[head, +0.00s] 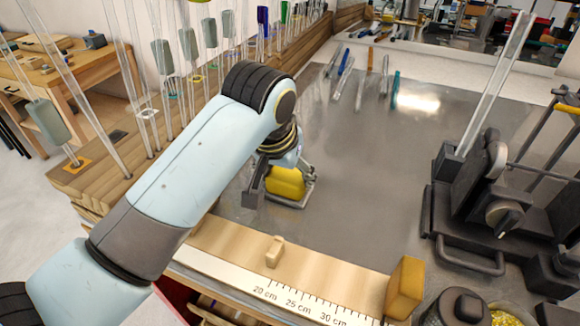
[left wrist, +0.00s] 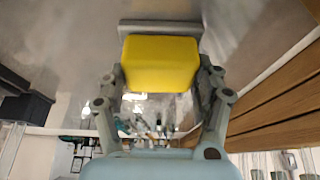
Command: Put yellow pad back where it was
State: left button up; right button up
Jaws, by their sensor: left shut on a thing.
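The yellow pad (head: 286,183) is a rounded block held in my left gripper (head: 283,190), over the grey metal tabletop (head: 345,215). In the left wrist view the pad (left wrist: 159,63) sits between the two fingers of my left gripper (left wrist: 160,85), which are shut on it. In the head view my left arm and gripper cover part of the pad. I cannot tell whether the pad touches the tabletop. My right gripper is not in view.
A wooden ledge with a ruler (head: 290,300) runs along the front, with a tan block (head: 404,288) at its right. Glass rods stand in a wooden rack (head: 120,165) on the left. A dark clamp device (head: 480,200) holds a rod at right. The middle tabletop is clear.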

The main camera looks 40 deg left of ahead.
pick_arm(q)
jog(key=shift+s, duration=0.3)
jog(key=o, duration=1)
jog(key=shift+s, duration=0.25)
jog(key=shift+o, duration=0.8)
jog(key=shift+w, duration=0.25)
jog(key=shift+s+r, duration=0.2)
jog(key=shift+r, duration=0.1)
jog(key=b+v, duration=0.1)
jog(key=v, duration=1)
jog(key=shift+r, duration=0.25)
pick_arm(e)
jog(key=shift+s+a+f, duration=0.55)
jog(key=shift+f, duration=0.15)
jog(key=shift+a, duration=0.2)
pick_arm(q)
jog(key=shift+s, duration=0.1)
